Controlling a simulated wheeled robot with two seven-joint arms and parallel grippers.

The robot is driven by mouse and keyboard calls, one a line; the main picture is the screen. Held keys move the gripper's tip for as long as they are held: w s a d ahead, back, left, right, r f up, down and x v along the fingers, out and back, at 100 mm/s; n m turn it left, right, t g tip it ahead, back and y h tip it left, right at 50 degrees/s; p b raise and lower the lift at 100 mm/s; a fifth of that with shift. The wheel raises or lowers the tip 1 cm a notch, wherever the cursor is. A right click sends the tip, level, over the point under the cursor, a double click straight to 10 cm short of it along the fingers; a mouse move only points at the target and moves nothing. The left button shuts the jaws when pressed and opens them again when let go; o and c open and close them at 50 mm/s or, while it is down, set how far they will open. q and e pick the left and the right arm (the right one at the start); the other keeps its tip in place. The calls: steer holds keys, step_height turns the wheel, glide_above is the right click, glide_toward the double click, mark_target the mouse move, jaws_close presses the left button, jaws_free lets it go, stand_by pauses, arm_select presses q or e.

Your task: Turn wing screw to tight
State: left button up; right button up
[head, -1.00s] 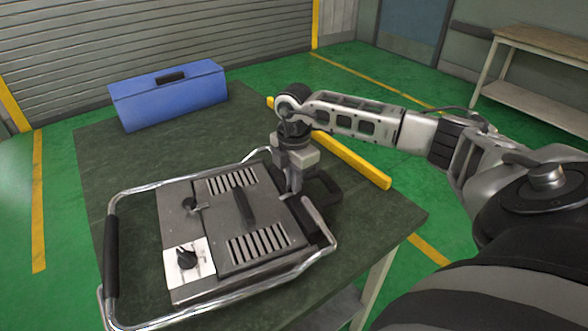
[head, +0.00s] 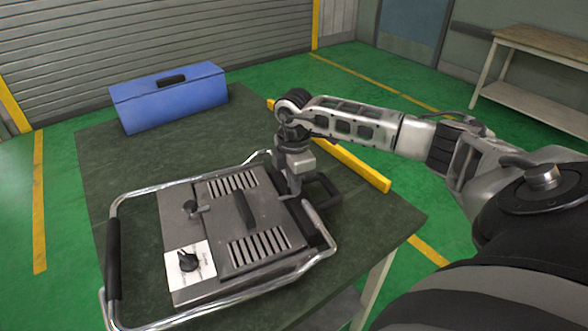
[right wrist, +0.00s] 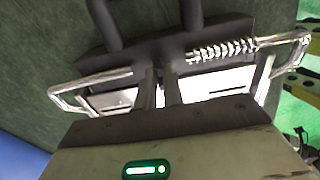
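The heating element (head: 215,266) is a flat grey metal unit with vent slots, inside a chromed tube frame on the dark table. My right gripper (head: 292,192) points down at its right rear edge. In the right wrist view its two fingers (right wrist: 159,92) stand close together with a narrow gap, reaching the unit's edge. I cannot tell whether anything is gripped between them. A small dark knob with a lever (head: 191,207) sits on the unit's left part, away from the gripper. No wing screw shows clearly at the fingertips. My left gripper is out of view.
A black dial (head: 187,260) on a white plate is at the unit's front left. A dark handle (head: 323,190) is beside the gripper. A coiled metal part (right wrist: 225,49) lies right of the fingers. A blue toolbox (head: 170,98) stands at the back; table between is clear.

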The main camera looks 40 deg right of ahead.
steer(key=o, duration=0.4)
steer(key=shift+r, duration=0.15)
arm_select(q)
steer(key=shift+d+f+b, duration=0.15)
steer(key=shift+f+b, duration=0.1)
steer(key=shift+b, duration=0.45)
arm_select(e)
steer(key=shift+r, duration=7.9)
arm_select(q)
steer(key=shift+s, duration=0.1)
